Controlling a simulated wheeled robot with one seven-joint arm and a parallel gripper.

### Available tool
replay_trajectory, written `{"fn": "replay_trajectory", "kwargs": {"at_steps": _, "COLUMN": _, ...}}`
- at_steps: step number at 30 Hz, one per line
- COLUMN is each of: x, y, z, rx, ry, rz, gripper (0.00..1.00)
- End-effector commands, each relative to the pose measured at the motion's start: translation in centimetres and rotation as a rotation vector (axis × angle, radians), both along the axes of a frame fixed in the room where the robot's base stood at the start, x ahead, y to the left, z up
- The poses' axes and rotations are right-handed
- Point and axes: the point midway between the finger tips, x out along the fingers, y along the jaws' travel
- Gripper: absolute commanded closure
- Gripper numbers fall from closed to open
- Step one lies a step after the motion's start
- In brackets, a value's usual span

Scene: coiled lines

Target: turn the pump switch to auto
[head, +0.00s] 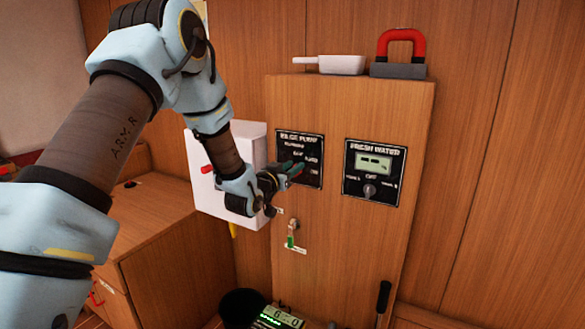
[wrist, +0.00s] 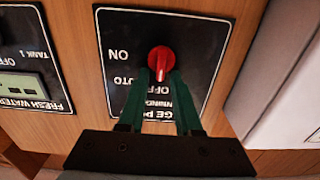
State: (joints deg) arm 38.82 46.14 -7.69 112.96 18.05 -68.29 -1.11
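The pump switch is a red knob (wrist: 159,60) on the black bilge pump panel (wrist: 115,30). The wrist view shows the panel upside down. The knob's narrow end points at the word OFF; the partly covered AUTO label is beside it to the left, and ON is farther up. My gripper (wrist: 160,76) has its two green fingers on either side of the knob's narrow end. I cannot tell whether they press on it.
A fresh water panel (head: 375,172) with a small knob is to the right. A white box (head: 215,190) with a red button stands close on the left. A key with a green tag (head: 291,236) hangs below.

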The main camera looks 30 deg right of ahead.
Motion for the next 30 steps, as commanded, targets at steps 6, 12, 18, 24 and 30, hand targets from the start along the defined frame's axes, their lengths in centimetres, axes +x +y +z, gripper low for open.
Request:
{"fn": "replay_trajectory", "kwargs": {"at_steps": 6, "x": 0.0, "y": 0.0, "z": -0.1, "rx": 0.003, "ry": 0.001, "rz": 0.000, "gripper": 1.00}}
{"fn": "replay_trajectory", "kwargs": {"at_steps": 12, "x": 0.0, "y": 0.0, "z": -0.2, "rx": 0.004, "ry": 0.003, "rz": 0.000, "gripper": 1.00}}
{"fn": "replay_trajectory", "kwargs": {"at_steps": 18, "x": -0.1, "y": 0.0, "z": -0.4, "rx": 0.013, "ry": -0.010, "rz": 0.000, "gripper": 1.00}}
{"fn": "replay_trajectory", "kwargs": {"at_steps": 24, "x": -0.3, "y": -0.1, "z": -0.8, "rx": 0.050, "ry": -0.081, "rz": -0.002, "gripper": 1.00}}
{"fn": "replay_trajectory", "kwargs": {"at_steps": 30, "x": -0.6, "y": -0.2, "z": -1.3, "rx": 0.122, "ry": -0.208, "rz": -0.003, "gripper": 1.00}}
